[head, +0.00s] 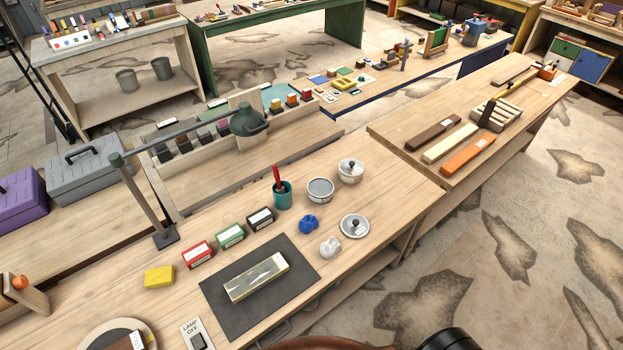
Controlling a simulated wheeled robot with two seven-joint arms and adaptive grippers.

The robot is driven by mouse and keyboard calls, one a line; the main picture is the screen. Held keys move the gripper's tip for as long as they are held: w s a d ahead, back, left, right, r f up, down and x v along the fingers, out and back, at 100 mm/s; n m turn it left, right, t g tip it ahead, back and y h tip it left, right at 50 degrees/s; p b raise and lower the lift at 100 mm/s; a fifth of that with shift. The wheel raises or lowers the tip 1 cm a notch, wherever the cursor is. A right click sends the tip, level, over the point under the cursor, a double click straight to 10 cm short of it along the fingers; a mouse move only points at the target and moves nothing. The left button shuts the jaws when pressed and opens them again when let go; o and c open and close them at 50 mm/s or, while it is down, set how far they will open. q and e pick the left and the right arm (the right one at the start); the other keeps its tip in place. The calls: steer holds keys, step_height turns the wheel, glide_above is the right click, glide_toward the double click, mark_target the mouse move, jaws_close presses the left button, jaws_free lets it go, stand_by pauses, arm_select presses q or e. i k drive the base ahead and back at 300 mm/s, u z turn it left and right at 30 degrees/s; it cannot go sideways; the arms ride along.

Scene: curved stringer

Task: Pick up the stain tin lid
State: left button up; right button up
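A round grey metal lid with a black knob (354,226) lies flat on the near workbench, towards its right edge; it looks like the stain tin lid. An open grey tin (320,190) stands behind it to the left. Another tin (350,172), also with a dark knob on top, stands behind the lid and looks closed. Neither of my grippers can be made out in the head view. A black rounded shape at the bottom edge is cut off, and I cannot tell what it is.
Close to the lid are a crumpled white lump (330,247) and a blue lump (308,224). A teal cup with a red tool (282,194) stands further left. A dark mat (222,310) bears a metallic block (256,277). Bare wood lies right of the lid, up to the bench edge.

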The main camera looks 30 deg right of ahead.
mark_target(353, 226)
steer(key=z, duration=1.4)
